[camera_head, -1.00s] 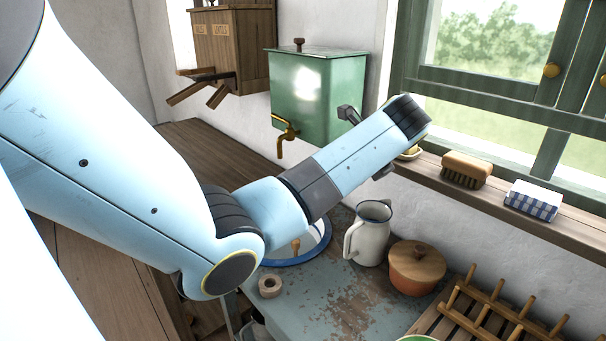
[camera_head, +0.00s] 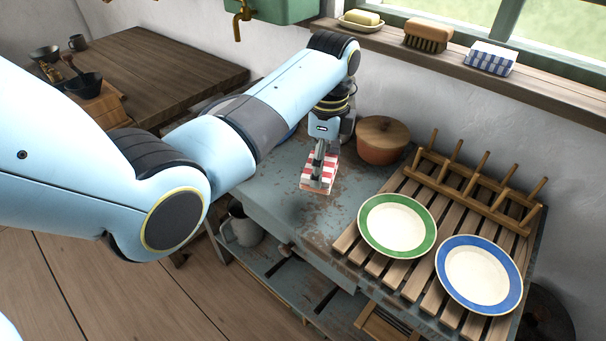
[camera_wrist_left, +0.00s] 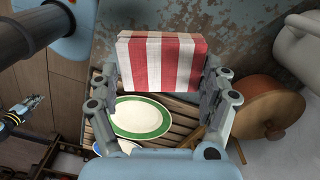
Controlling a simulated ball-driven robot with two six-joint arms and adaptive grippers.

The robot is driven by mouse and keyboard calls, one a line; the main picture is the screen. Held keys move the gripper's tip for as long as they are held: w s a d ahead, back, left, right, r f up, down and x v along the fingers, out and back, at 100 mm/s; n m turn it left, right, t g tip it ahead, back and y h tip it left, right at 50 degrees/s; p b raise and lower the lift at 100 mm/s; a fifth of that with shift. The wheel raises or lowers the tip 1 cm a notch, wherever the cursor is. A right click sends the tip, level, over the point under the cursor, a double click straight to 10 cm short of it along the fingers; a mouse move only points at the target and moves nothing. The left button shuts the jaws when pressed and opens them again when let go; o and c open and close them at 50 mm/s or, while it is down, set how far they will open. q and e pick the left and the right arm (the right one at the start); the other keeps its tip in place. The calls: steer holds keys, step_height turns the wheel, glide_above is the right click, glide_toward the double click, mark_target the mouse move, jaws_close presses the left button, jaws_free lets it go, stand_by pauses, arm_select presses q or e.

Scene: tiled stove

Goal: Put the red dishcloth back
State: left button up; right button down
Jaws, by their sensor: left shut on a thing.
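The red dishcloth (camera_head: 319,172) is a folded, red-and-white striped block. My left gripper (camera_head: 318,158) is shut on it and points down over the worn blue-grey washstand top (camera_head: 290,190). The cloth seems to be a little above the top. In the left wrist view the cloth (camera_wrist_left: 162,62) sits between the two fingers. My right gripper (camera_wrist_left: 22,110) shows small at the left edge of that view, away from the cloth; its jaws are too small to read.
A slatted rack holds a green-rimmed plate (camera_head: 398,225) and a blue-rimmed plate (camera_head: 479,274). A lidded pot (camera_head: 382,140) stands behind. The windowsill (camera_head: 545,90) bears soap (camera_head: 361,18), a brush (camera_head: 428,36) and a blue checked cloth (camera_head: 492,58). A wooden table (camera_head: 150,70) is at left.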

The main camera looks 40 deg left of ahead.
arm_select(q)
steer(key=a+f, duration=0.1)
steer(key=a, duration=0.1)
steer(key=a+f, duration=0.1)
steer(key=a, duration=0.1)
steer(key=shift+f, duration=0.2)
steer(key=shift+a+f, duration=0.1)
steer(key=shift+f, duration=0.15)
step_height(320, 180, down, 4)
steer(key=shift+r, duration=0.15)
steer(key=o, duration=0.9)
steer(key=shift+o, duration=0.2)
steer(key=shift+r, duration=0.1)
step_height(320, 180, up, 12)
steer(key=shift+p, duration=0.45)
